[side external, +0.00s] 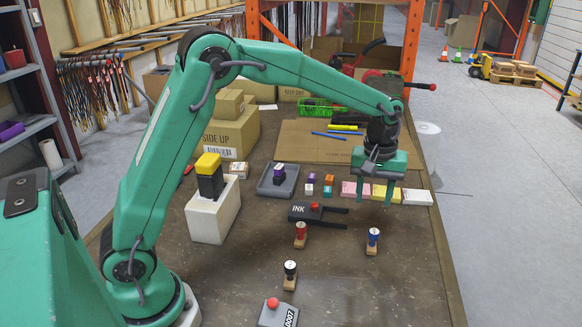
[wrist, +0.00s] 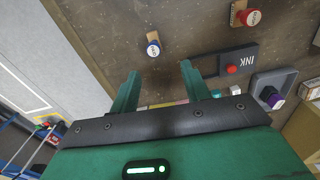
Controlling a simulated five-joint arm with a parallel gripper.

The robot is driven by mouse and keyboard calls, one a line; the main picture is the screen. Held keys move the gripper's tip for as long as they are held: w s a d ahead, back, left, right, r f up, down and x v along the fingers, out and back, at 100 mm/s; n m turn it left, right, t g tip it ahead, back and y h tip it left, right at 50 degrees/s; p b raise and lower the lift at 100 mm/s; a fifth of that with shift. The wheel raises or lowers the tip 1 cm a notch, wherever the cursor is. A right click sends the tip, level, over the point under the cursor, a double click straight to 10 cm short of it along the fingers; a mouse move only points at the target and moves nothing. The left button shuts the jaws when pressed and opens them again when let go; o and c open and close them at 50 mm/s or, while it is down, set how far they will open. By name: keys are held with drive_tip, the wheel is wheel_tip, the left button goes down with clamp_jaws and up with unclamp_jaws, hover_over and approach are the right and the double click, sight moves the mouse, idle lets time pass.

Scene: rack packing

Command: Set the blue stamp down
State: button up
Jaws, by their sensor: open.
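The blue stamp (side external: 373,238), with its wooden foot, stands upright on the brown worktable (side external: 350,290), right of the middle. It also shows in the wrist view (wrist: 153,47), just beyond the fingertips and apart from them. My gripper (side external: 374,198) is open, with nothing between its fingers. It hangs above the table, a little behind the blue stamp in the side view. Its two fingers show spread apart in the wrist view (wrist: 159,73).
A red stamp (side external: 300,232) and a black stamp (side external: 290,271) stand to the left. The dark INK holder (side external: 298,214) lies behind them. Small pastel boxes (side external: 417,197) sit near the gripper. A grey tray (side external: 263,188) is further left. The table's front right is clear.

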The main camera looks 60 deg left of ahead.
drive_tip(key=s+a+r+m+t, duration=0.3)
drive_tip(key=s+a+r+m, duration=0.15)
drive_tip(key=s+r, duration=0.75)
drive_tip(key=s+a+f+m+t, duration=0.1)
drive_tip(key=s+m, duration=0.1)
drive_tip(key=s, duration=0.5)
drive_tip(key=s+a+f+m+t, duration=0.1)
drive_tip(key=s+m, duration=0.1)
drive_tip(key=s, duration=0.6)
drive_tip(key=shift+a+f, duration=0.3)
drive_tip(key=shift+a, duration=0.1)
drive_tip(key=shift+s, duration=0.1)
